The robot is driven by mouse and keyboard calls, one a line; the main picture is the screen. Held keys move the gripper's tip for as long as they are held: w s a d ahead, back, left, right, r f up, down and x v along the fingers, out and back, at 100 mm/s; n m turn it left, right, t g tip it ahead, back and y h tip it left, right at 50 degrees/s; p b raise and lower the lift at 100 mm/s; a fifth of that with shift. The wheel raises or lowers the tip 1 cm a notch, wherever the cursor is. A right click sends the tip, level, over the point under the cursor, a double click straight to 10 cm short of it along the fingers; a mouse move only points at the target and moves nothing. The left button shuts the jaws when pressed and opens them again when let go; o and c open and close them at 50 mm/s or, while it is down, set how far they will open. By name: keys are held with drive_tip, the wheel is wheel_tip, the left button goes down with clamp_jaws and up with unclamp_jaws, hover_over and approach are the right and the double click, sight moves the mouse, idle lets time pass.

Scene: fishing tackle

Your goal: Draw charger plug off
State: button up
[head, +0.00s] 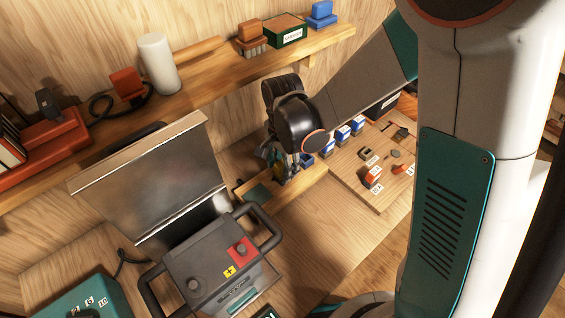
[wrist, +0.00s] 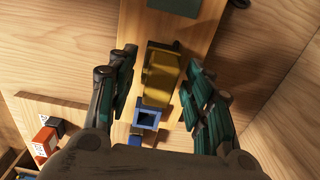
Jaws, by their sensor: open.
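A yellow block-shaped piece (wrist: 160,75), which looks like the charger plug, lies on a wooden strip (wrist: 190,25) in the wrist view. Its near end is close to a blue square-mouthed piece (wrist: 147,116); I cannot tell whether they are joined. My gripper (wrist: 160,85) is open, with one teal-padded finger on each side of the yellow piece and a gap visible on both sides. In the head view my gripper (head: 284,172) points down at the ledge beyond the battery and hides most of the yellow piece.
A dark battery (head: 212,262) with raised handles and a red terminal stands in front, beside a leaning metal panel (head: 155,185). A labelled wooden board (head: 375,200) with small parts lies right. A shelf (head: 200,95) behind holds several items. A teal box (head: 85,300) is at lower left.

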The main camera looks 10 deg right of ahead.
clamp_jaws()
drive_tip(key=shift+r, duration=0.15)
drive_tip(key=shift+r+p, duration=1.7)
drive_tip(key=shift+r, duration=0.65)
